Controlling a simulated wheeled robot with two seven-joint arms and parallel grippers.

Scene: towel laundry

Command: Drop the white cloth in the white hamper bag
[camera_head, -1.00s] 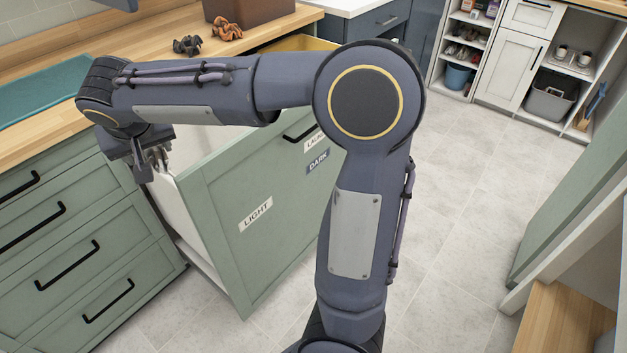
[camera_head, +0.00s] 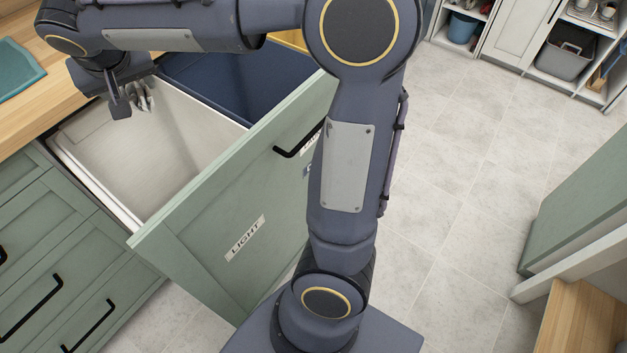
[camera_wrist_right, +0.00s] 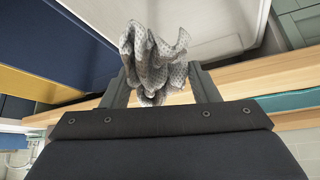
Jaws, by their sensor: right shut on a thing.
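A small crumpled grey-white patterned cloth (camera_wrist_right: 153,58) is pinched between the fingers of my right gripper (camera_wrist_right: 161,88). In the head view the right gripper (camera_head: 130,100) is over the back left part of the white hamper bag (camera_head: 172,150), and a bit of the cloth (camera_head: 145,95) shows beside the fingers. The white hamper bag is open and looks empty where visible, in a pulled-out green drawer with a LIGHT label (camera_head: 245,238). It also shows in the wrist view (camera_wrist_right: 230,15). The cloth's exact height above the rim is hard to tell. My left gripper is out of view.
A dark blue hamper bag (camera_head: 205,80) stands right behind the white one. The green drawer front (camera_head: 215,215) sticks out toward my right arm. A wooden counter (camera_head: 65,110) with a teal mat (camera_head: 18,68) lies at the left. Floor at the right is clear.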

